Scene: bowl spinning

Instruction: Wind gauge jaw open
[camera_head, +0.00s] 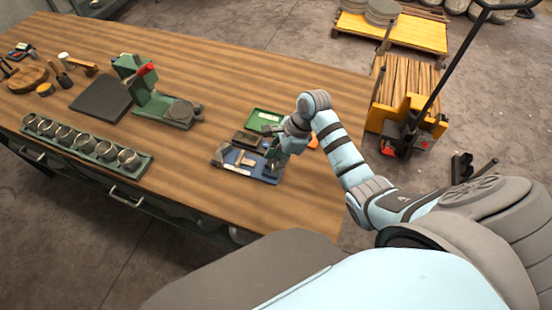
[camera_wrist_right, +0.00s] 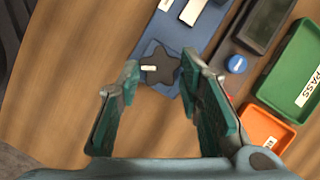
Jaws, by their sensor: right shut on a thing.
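The gauge is a blue plate (camera_head: 262,174) on the bench near its right end, with pale metal jaw pieces (camera_head: 236,169) on it. In the right wrist view the blue base (camera_wrist_right: 178,38) carries a dark star-shaped knob (camera_wrist_right: 160,66) with a small white mark. My right gripper (camera_head: 271,163) reaches down over the right end of the gauge. The jaw gap is cut off in the right wrist view and too small to judge in the head view. My left gripper is not in view.
Beside the gauge are a dark display box (camera_wrist_right: 262,22) with a blue button (camera_wrist_right: 236,64), a green PASS tray (camera_wrist_right: 291,82) and an orange tray (camera_wrist_right: 262,128). Further left stand a green fixture (camera_head: 150,98) and a rack of several metal cups (camera_head: 85,146). Bare wood lies between.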

